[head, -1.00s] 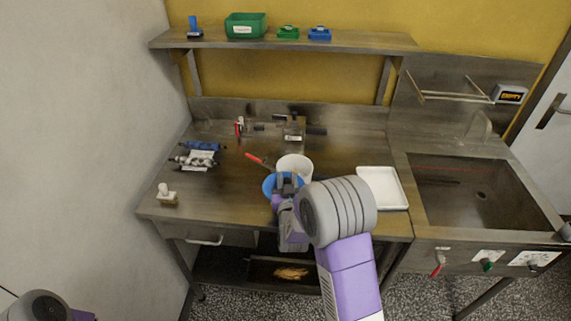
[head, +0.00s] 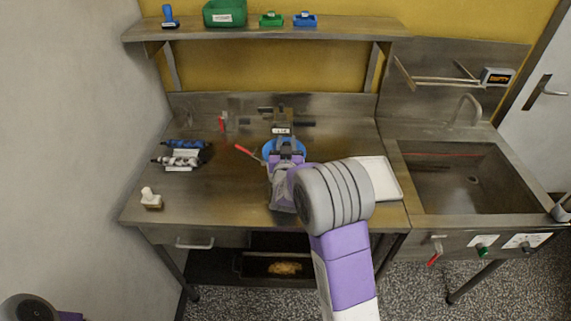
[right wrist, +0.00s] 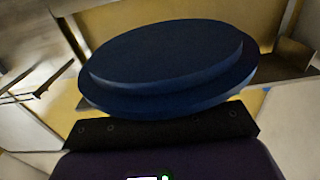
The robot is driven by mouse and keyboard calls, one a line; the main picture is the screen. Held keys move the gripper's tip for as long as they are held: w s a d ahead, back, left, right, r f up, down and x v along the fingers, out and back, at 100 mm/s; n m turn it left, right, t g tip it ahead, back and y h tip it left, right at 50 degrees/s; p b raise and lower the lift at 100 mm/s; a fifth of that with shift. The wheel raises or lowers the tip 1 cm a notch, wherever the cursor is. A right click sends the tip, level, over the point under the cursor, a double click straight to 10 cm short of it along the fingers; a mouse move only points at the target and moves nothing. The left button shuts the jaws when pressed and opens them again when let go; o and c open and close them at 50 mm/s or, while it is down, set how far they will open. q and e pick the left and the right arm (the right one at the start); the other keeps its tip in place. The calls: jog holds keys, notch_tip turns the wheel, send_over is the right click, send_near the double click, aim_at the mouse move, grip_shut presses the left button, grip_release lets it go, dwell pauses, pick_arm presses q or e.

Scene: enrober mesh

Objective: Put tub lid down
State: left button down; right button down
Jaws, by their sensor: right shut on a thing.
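The blue round tub lid (head: 268,149) is held by my right gripper (head: 287,154) above the rear middle of the steel worktable. My right gripper is shut on its near edge. In the right wrist view the lid (right wrist: 170,58) fills the upper middle, a dark blue disc with a stepped face, just beyond the black gripper edge. The white tub is hidden now, behind the lid and my arm. My left gripper is out of view.
A white tray (head: 378,178) lies right of my arm, beside the sink (head: 460,180). A red-handled tool (head: 245,150) lies left of the lid. Blue and white rolls (head: 182,155) and a small brush (head: 151,198) lie at left. The front left worktable (head: 215,195) is clear.

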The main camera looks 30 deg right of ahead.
notch_tip(320, 180, down, 6)
jog(key=b, duration=0.1)
jog(key=shift+f+b, duration=0.2)
jog(key=shift+b, duration=0.1)
jog(key=c, duration=0.8)
grip_release()
